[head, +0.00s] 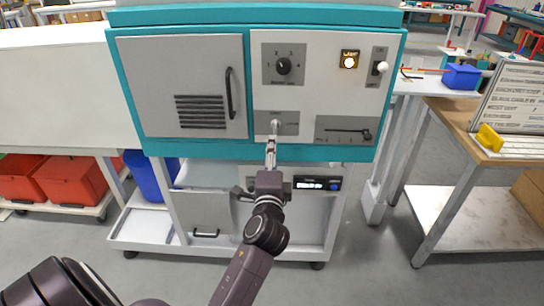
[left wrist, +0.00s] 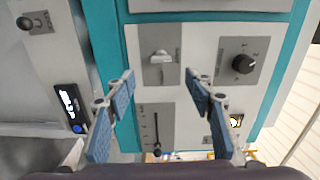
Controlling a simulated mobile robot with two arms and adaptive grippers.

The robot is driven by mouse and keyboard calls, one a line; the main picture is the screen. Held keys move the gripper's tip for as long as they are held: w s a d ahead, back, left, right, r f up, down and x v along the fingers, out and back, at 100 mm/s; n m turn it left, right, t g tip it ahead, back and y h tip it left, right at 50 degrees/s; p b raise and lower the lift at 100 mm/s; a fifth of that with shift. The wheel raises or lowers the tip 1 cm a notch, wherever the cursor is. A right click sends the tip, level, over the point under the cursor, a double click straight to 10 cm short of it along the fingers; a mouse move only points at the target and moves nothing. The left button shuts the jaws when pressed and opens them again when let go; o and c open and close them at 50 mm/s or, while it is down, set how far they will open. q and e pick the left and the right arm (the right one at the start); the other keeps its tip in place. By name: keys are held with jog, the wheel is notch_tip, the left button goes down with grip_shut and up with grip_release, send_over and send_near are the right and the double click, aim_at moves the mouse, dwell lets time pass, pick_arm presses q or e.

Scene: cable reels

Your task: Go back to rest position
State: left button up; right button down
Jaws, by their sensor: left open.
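My left gripper (head: 271,146) is in front of the machine's teal-framed control panel (head: 305,105), just below a small silver rotary switch (head: 276,124). The left wrist view shows this gripper (left wrist: 159,80) with its two blue-padded fingers spread and nothing between the pads. The silver switch (left wrist: 160,57) appears just beyond the fingertips, in the gap between them, with no visible contact. My left arm reaches forward from the bottom of the head view. My right gripper is not in view.
The panel also holds a black dial (head: 284,66), a lit lamp (head: 349,60), a lever switch (head: 381,68) and a slider (head: 348,130). A wooden-topped table (head: 470,130) stands right. Red bins (head: 72,180) sit left. Open floor lies in front.

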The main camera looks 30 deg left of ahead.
pick_arm(q)
jog(key=shift+s+d, duration=0.25)
jog(key=shift+s, duration=0.15)
jog(key=d+f+g+h, duration=0.1)
jog(key=d+f+h, duration=0.15)
jog(key=f, duration=0.75)
jog(key=d+f+g+h, duration=0.15)
jog(key=d+f, duration=0.25)
jog(key=f, duration=0.7)
jog(key=s+d+f+n+g+h, duration=0.1)
jog(key=s+d+f, duration=0.15)
jog(key=f, duration=0.45)
jog(key=s+d+f+g+h, duration=0.15)
jog(key=s+f, duration=0.25)
jog(key=f, duration=0.4)
jog(key=s+d+f+n+g+h, duration=0.1)
jog(key=s+f, duration=0.3)
jog(key=f, duration=0.3)
jog(key=s+d+f+n+g+h, duration=0.25)
jog(key=s+f+n+g, duration=0.2)
jog(key=s+f, duration=1.35)
jog(key=s+f+n+g, duration=0.1)
jog(key=s+f+g, duration=0.1)
jog(key=s, duration=0.8)
jog(key=s+a+f+n+g, duration=0.1)
jog(key=s+f, duration=0.1)
jog(key=s, duration=0.9)
jog(key=shift+s+f+n+g, duration=0.25)
jog(key=shift+f+n+g, duration=0.1)
